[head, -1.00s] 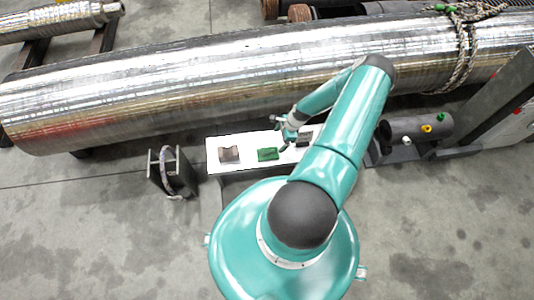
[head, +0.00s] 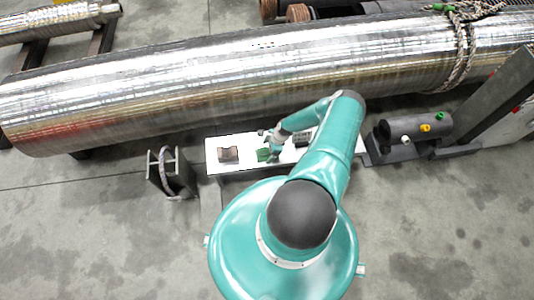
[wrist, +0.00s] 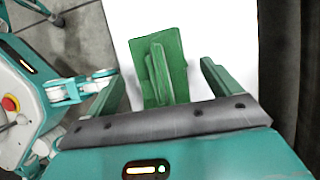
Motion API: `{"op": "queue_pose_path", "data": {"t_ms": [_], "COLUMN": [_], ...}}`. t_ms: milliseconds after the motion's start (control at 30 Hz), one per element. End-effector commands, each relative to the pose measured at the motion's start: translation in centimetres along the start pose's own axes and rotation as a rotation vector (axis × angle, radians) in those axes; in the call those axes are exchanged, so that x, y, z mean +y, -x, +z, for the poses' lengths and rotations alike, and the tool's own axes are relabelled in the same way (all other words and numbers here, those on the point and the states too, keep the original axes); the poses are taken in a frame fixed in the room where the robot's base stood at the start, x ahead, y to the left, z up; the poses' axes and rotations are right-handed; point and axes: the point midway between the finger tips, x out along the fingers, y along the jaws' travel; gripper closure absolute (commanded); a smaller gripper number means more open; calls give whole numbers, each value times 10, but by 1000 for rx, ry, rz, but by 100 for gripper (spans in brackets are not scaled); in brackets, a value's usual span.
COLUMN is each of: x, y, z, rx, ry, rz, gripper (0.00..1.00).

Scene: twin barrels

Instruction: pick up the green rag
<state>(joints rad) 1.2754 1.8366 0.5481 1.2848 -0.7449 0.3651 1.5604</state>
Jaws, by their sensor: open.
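The green rag (head: 263,154) lies on a white table (head: 212,160), between two darker items. In the wrist view the rag (wrist: 174,58) is a flat green piece with a raised fold along its middle, slightly tilted. My gripper (head: 271,156) is over the rag's right side in the head view and partly covers it. In the wrist view my gripper (wrist: 160,82) is open, with one finger on each side of the rag. Nothing is held. The gap between the fingers and the rag's fold is clear, but their height above the table is hard to judge.
A brown cloth-like item (head: 228,154) lies left of the rag, and a dark item (head: 302,138) lies right of it. A large shiny metal cylinder (head: 200,85) runs behind the table. A grey stand (head: 170,175) is on the floor at left.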

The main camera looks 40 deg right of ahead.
Motion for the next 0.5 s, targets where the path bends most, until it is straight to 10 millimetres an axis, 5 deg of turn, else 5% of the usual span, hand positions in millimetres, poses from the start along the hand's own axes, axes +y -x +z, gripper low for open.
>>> {"op": "queue_pose_path", "data": {"t_ms": [400,500], "x": [0,0], "y": [-16,-16], "z": [0,0], "rx": [1,1], "ry": [-1,0], "rz": [0,0], "gripper": [11,31]}}
